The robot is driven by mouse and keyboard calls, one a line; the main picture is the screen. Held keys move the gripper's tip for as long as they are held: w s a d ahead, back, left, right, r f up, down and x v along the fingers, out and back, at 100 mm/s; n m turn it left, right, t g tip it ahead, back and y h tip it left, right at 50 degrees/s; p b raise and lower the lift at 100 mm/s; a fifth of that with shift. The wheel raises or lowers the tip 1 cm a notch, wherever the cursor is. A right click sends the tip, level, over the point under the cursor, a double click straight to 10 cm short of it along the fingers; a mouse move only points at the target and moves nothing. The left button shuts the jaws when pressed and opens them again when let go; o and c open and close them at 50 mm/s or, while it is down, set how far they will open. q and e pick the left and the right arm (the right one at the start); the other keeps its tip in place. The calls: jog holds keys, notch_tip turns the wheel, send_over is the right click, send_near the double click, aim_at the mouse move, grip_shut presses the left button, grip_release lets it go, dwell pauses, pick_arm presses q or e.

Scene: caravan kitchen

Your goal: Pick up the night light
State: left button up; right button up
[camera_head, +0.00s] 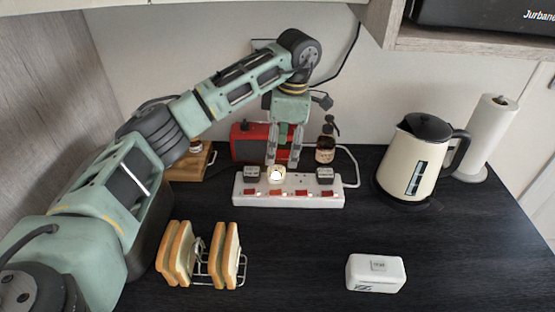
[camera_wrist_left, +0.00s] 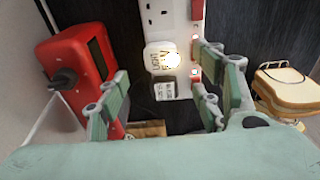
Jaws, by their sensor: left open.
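The night light (camera_head: 277,174) is small, white and glowing, and sits plugged into a white power strip (camera_head: 315,197) on the dark counter. It also shows lit in the left wrist view (camera_wrist_left: 160,56), upper middle. My left gripper (camera_head: 282,160) points down just above and behind the night light in the head view. In the left wrist view my left gripper (camera_wrist_left: 160,98) has its fingers spread wide with nothing between them held. Contact with the night light does not show. My right gripper is in neither view.
Labelled plugs (camera_head: 325,175) (camera_wrist_left: 165,90) flank the night light on the strip. A red appliance (camera_head: 246,143) and a brown pump bottle (camera_head: 326,148) stand close behind. The middle counter is clear.

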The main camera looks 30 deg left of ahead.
aim_at(276, 171)
pick_arm(q)
jog(key=shift+s+a+f+p, duration=0.1)
jog(key=shift+s+f+p, duration=0.15)
jog(key=shift+f, duration=0.3)
jog(key=shift+s+a+f+p, duration=0.1)
jog(key=shift+f+p, duration=0.1)
jog(key=shift+f, duration=0.3)
jog(key=shift+f+p, duration=0.3)
jog(key=shift+f, duration=0.1)
jog(key=f, duration=0.2)
jog(key=a+f+p, duration=0.1)
jog(key=f, duration=0.1)
jog(key=shift+w+f+p, duration=0.15)
jog(key=shift+p, duration=0.15)
jog(key=shift+d, duration=0.1)
jog(key=c, duration=1.2)
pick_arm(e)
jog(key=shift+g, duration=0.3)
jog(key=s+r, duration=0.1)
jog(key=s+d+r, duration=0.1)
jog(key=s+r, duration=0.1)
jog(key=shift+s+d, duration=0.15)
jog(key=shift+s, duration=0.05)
